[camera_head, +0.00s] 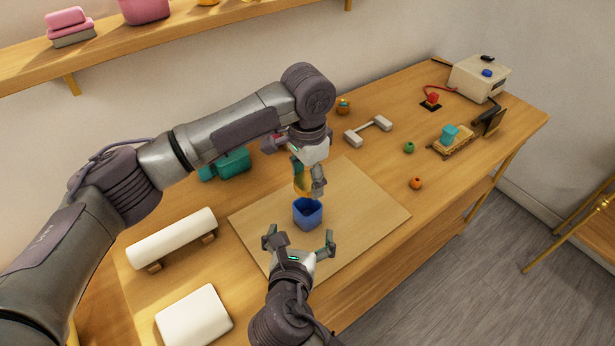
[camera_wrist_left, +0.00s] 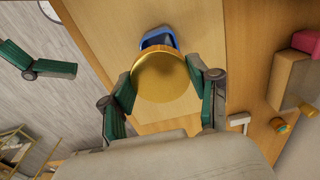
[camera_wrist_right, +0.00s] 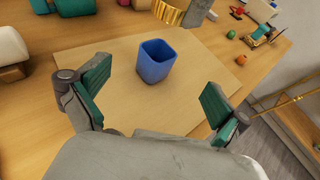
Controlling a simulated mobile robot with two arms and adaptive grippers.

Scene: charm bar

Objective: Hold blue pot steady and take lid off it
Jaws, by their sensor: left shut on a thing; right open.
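The blue pot (camera_head: 308,213) stands upright and open-topped on a light board (camera_head: 375,213). It also shows in the right wrist view (camera_wrist_right: 155,62) and partly in the left wrist view (camera_wrist_left: 157,36). The round gold lid (camera_wrist_left: 162,77) is off the pot; in the head view the lid (camera_head: 302,181) hangs above and behind it. My left gripper (camera_head: 308,180) is shut on the lid's sides. My right gripper (camera_head: 298,243) is open in front of the pot, its fingers apart and not touching it.
A white roll on a wooden stand (camera_head: 172,238) and a white pad (camera_head: 194,318) lie at the left. A teal box (camera_head: 226,164) is behind. A white dumbbell-shaped piece (camera_head: 368,130), a green bead (camera_head: 409,147) and an orange bead (camera_head: 416,183) lie to the right. The board's right part is clear.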

